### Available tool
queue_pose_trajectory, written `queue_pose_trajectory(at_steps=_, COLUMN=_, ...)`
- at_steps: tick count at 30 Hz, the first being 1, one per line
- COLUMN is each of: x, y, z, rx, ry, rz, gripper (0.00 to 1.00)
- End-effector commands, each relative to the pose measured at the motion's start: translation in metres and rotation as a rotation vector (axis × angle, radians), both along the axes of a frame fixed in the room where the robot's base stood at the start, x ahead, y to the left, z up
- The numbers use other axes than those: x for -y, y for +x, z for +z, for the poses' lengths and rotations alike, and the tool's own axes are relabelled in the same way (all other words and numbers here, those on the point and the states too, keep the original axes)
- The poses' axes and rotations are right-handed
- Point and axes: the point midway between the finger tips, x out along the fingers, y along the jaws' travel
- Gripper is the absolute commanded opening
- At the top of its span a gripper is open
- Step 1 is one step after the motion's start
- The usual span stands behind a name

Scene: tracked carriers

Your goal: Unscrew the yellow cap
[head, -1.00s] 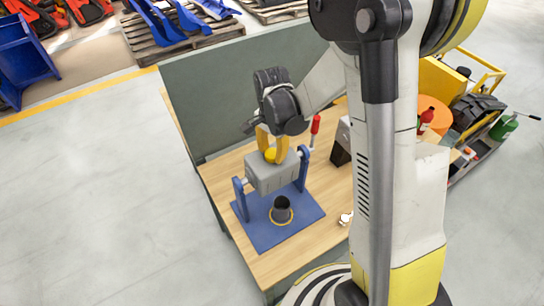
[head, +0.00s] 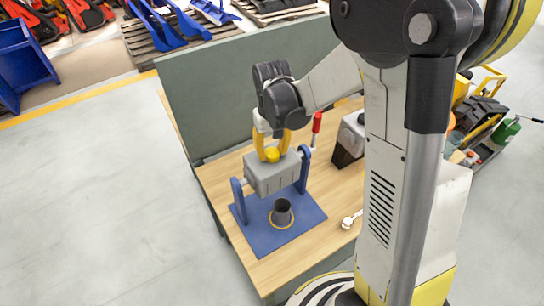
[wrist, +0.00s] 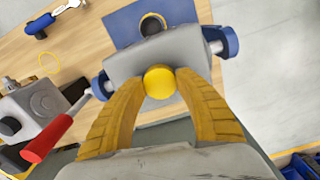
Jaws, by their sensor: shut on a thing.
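The yellow cap (head: 272,155) sits on top of a grey block-shaped housing (head: 268,178), which hangs between two blue posts on a blue base plate (head: 255,232). My gripper (head: 272,150) comes down from above with its yellow fingers on either side of the cap. In the wrist view the round cap (wrist: 159,82) lies between the fingertips of my gripper (wrist: 160,80), and they close on its sides. The underside of the cap is hidden.
A red-handled lever (head: 316,124) rises at the right post. A dark cup (head: 281,212) stands on the base plate below the housing. A wrench (head: 350,219) and a grey-black device (head: 349,140) lie to the right on the wooden table. A green panel (head: 240,85) stands behind.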

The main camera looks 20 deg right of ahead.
Motion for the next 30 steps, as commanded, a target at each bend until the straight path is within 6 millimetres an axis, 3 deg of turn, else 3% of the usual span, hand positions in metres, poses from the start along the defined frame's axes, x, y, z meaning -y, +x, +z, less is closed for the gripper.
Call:
queue_pose_trajectory(at_steps=6, x=0.0, y=-0.0005, z=-0.0012, rx=-0.001, ry=0.0, rz=0.278, gripper=0.18)
queue_pose_trajectory(at_steps=17, x=0.0, y=-0.0005, z=-0.0006, rx=-0.001, ry=0.0, rz=0.327, gripper=0.18)
queue_pose_trajectory(at_steps=30, x=-0.0001, y=-0.0006, z=-0.0018, rx=-0.001, ry=0.0, rz=1.058, gripper=0.18)
